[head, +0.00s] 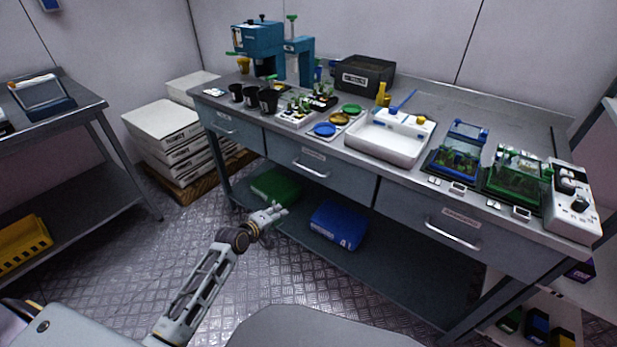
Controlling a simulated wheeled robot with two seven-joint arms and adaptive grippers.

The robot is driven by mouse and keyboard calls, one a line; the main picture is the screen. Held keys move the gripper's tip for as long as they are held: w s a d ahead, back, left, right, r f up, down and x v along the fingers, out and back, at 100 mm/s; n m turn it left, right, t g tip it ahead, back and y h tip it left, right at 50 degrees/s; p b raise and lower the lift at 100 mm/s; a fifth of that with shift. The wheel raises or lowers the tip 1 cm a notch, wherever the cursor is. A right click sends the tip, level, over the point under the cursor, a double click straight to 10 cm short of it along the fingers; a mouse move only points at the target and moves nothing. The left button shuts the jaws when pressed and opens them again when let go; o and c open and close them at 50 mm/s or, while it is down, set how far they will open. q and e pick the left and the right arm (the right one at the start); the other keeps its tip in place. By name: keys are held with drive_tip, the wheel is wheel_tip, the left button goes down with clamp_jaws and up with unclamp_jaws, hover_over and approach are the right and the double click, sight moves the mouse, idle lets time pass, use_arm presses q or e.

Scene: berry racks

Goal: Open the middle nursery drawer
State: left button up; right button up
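The middle drawer (345,183) is a grey-blue front under the metal bench, with a small label and a silver bar handle (311,170). It looks shut, flush with the drawers on either side. My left gripper (277,210) is low in front of the bench, below and left of that handle and apart from it in the picture. Its fingers are small and seen at an angle, so I cannot tell whether they are open. Nothing shows in them. My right gripper is not in view.
The left drawer (225,125) and right drawer (430,217) also look shut. The bench top holds pots, a white tray (385,151) and planted boxes. Green (275,186) and blue (339,226) bins sit on the lower shelf. White boxes (160,120) are stacked left; the floor in front is open.

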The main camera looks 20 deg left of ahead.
sight(309, 170)
use_arm(q)
drive_tip(key=d+r+n+t+h+b, duration=0.1)
drive_tip(key=d+r+t+h+b, duration=0.1)
drive_tip(key=r, duration=1.3)
drive_tip(key=shift+w+d+r+n+h+b, duration=0.15)
drive_tip(key=shift+w+d+n+h+b, duration=0.2)
drive_tip(key=shift+d+b, duration=0.3)
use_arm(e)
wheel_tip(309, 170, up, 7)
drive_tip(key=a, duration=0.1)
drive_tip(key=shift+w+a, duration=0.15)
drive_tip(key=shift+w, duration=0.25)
use_arm(q)
drive_tip(key=shift+w+d, duration=0.1)
drive_tip(key=b+x, duration=0.3)
drive_tip(key=x, duration=1)
drive_tip(key=shift+w+r, duration=0.1)
drive_tip(key=shift+w, duration=0.25)
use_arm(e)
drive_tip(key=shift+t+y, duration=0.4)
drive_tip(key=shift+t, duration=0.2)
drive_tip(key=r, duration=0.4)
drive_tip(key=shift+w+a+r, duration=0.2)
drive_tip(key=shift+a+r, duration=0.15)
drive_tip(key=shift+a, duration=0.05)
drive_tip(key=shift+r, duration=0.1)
